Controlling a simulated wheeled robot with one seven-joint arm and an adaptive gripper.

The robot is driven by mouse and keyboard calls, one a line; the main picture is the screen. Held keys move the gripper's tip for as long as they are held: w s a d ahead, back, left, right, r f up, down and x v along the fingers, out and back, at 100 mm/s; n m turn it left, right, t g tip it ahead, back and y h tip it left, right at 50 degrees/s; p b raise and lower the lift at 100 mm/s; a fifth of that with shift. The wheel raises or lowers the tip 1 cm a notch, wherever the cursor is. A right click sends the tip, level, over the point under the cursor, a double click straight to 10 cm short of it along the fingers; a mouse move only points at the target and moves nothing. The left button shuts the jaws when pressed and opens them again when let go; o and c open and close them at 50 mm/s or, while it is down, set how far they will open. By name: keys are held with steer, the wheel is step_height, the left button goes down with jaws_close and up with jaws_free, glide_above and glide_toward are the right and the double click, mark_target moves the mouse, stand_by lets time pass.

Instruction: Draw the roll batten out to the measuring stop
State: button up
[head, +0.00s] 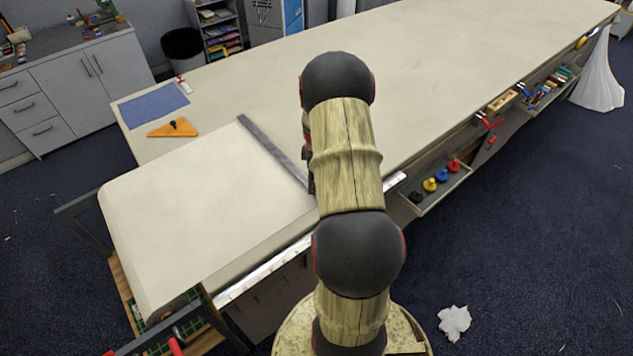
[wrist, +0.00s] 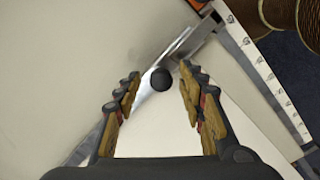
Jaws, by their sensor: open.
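The roll batten (head: 268,146) is a grey metal bar lying across the table at the front edge of a pale cloth sheet (head: 200,200). Its near end is hidden behind my arm in the head view. In the wrist view the batten (wrist: 100,130) runs diagonally from lower left to upper right, with a round dark knob (wrist: 161,80) on it. My gripper (wrist: 160,76) is open, its fingertips on either side of the knob. I cannot tell whether they touch it or how far above it they are. I cannot make out the measuring stop with certainty.
A numbered white scale (wrist: 262,70) runs along the table edge. An orange set square (head: 172,129) and blue cloth piece (head: 152,105) lie at the left. The long table (head: 470,50) beyond the batten is clear. An open tray of coloured spools (head: 437,184) juts below the right edge.

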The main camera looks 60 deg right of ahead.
step_height(320, 180, up, 12)
stand_by(0.5)
stand_by(0.5)
steer(key=s+a+r+m+t+b, duration=0.1)
steer(key=a+r, duration=0.3)
steer(key=a, duration=1)
steer(key=s+a+r+m+t+b, duration=0.2)
steer(key=s+a+r+b, duration=0.2)
steer(key=a, duration=1)
steer(key=s+a+r+m+t+b, duration=0.2)
steer(key=a+r, duration=0.4)
steer(key=a, duration=0.9)
steer(key=shift+s+r+t+b, duration=0.2)
steer(key=shift+s+t+b, duration=0.1)
steer(key=shift+s+b, duration=0.35)
